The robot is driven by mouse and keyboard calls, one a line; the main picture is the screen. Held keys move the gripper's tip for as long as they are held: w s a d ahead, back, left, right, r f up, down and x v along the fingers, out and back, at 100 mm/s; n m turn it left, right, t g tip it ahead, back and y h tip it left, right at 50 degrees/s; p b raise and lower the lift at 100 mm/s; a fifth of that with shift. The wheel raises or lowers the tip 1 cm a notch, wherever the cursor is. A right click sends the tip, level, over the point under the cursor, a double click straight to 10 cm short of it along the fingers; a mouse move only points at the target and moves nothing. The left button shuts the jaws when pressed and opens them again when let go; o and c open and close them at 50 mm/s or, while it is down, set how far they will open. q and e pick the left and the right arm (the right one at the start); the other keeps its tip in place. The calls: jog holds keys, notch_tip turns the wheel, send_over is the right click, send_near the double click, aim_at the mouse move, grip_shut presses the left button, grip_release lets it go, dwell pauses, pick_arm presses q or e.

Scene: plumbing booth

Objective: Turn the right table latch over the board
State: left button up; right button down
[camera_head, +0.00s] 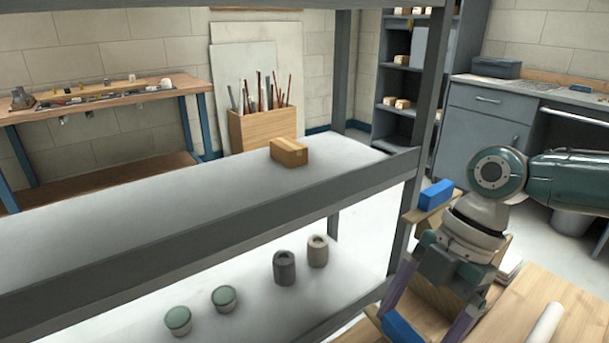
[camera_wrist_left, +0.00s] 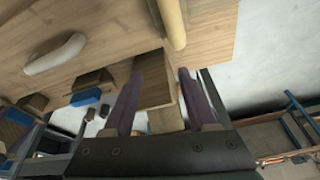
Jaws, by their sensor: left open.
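My left gripper (camera_wrist_left: 160,77) is open in the left wrist view, its two purple fingers apart on either side of a wooden block (camera_wrist_left: 152,90); I cannot tell whether they touch it. A gripper with the same purple fingers, seemingly the same one, shows in the head view (camera_head: 428,312), pointing down beside the wooden table (camera_head: 575,300). A blue piece also shows in the wrist view (camera_wrist_left: 88,97). The board is not clearly seen.
A grey shelf rack (camera_head: 230,235) fills the left and middle, with a cardboard box (camera_head: 289,152) on it and several small round containers below. A pale cylinder (camera_head: 545,328) lies on the table. A workbench (camera_head: 100,100) stands behind.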

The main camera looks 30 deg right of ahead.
jog(key=shift+f, duration=0.1)
dwell(0.3)
jog(key=shift+d, duration=0.1)
grip_release()
jog(key=p+v, duration=0.1)
jog(key=v, duration=0.9)
jog(key=shift+w, duration=0.1)
